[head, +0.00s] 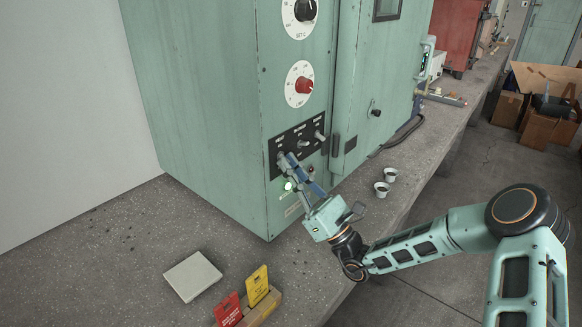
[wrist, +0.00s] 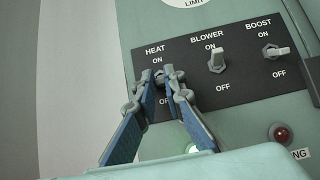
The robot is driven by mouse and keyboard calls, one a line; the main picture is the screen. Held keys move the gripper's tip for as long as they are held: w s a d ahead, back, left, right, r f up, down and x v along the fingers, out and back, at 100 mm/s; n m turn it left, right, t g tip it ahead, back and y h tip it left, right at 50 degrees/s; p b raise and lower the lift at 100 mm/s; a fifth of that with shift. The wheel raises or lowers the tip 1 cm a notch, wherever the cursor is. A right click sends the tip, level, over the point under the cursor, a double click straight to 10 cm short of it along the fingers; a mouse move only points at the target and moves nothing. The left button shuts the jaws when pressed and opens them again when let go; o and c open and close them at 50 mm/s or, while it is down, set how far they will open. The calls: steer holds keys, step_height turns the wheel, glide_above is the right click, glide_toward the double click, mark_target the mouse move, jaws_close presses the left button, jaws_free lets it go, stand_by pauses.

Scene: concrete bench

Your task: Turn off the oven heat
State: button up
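The pale green oven (head: 205,120) stands on the bench. Its black switch panel (head: 307,143) has three toggles, marked HEAT, BLOWER and BOOST in the wrist view. My gripper (head: 284,160) reaches the left end of the panel. In the wrist view its blue-padded fingertips (wrist: 161,76) are at the HEAT toggle, between the ON and OFF labels. A narrow gap shows between the fingers. The HEAT lever is mostly hidden by the tips, so its position and whether they touch it are unclear. A green lamp (head: 288,186) below is lit; it also shows in the wrist view (wrist: 191,147).
The BLOWER toggle (wrist: 216,62) and BOOST toggle (wrist: 276,51) are just right of my fingers. A red knob (head: 305,86) sits above the panel. Two small cups (head: 382,188), a pale slab (head: 193,276) and red and yellow tags (head: 257,286) are on the bench.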

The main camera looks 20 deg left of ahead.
steer(key=o, duration=0.4)
steer(key=shift+o, duration=0.2)
steer(key=v, duration=1.2)
